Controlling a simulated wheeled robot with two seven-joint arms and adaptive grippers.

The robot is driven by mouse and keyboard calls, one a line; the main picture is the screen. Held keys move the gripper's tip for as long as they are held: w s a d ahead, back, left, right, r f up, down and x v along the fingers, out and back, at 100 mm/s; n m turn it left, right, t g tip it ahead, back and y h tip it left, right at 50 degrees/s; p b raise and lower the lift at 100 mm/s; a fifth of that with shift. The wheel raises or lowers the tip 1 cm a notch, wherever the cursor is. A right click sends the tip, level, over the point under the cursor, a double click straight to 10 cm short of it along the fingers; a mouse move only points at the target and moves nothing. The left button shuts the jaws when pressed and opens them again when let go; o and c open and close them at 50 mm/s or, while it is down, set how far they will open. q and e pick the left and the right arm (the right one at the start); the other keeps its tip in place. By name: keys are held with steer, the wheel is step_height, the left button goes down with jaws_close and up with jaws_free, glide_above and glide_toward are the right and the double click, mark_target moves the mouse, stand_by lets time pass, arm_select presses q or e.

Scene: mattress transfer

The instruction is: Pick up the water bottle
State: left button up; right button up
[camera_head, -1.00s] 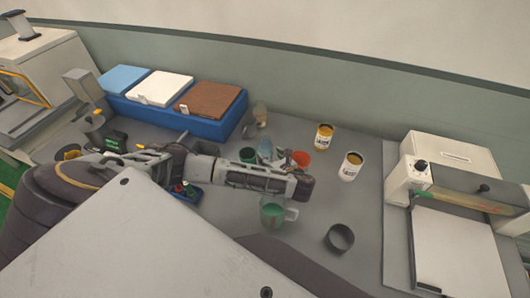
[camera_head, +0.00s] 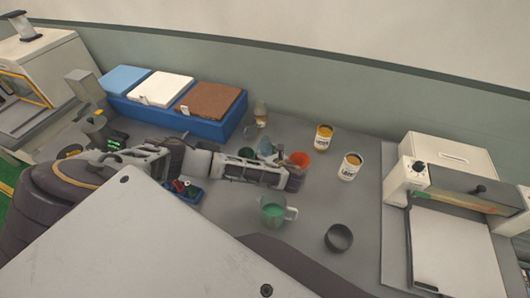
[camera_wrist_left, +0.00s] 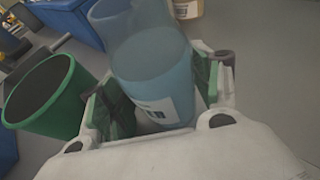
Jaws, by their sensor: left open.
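The water bottle, translucent blue with a white label, stands on the grey table behind my left gripper in the head view (camera_head: 266,147), partly hidden by the arm. In the left wrist view the bottle (camera_wrist_left: 155,65) is between the two fingers with green pads. My left gripper (camera_head: 291,178) is open around it; it also shows in the left wrist view (camera_wrist_left: 165,98). I cannot tell whether the pads touch the bottle. My right gripper is not in view.
A green cup (camera_wrist_left: 42,92) is just left of the fingers in the wrist view. A red cup (camera_head: 300,160), a green-filled mug (camera_head: 272,211), a dark ring-shaped cup (camera_head: 339,238) and two labelled cans (camera_head: 324,138) stand nearby. A blue bin (camera_head: 185,121) is at the back.

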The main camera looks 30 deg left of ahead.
arm_select(q)
steer(key=shift+w+a+f, duration=0.1)
steer(key=shift+a, duration=0.15)
steer(key=shift+c, duration=0.4)
steer(key=c, duration=0.9)
steer(key=shift+o, duration=0.2)
steer(key=shift+r, duration=0.3)
steer(key=shift+r+b, duration=0.55)
steer(key=shift+r, duration=3.95)
steer(key=shift+r, duration=0.2)
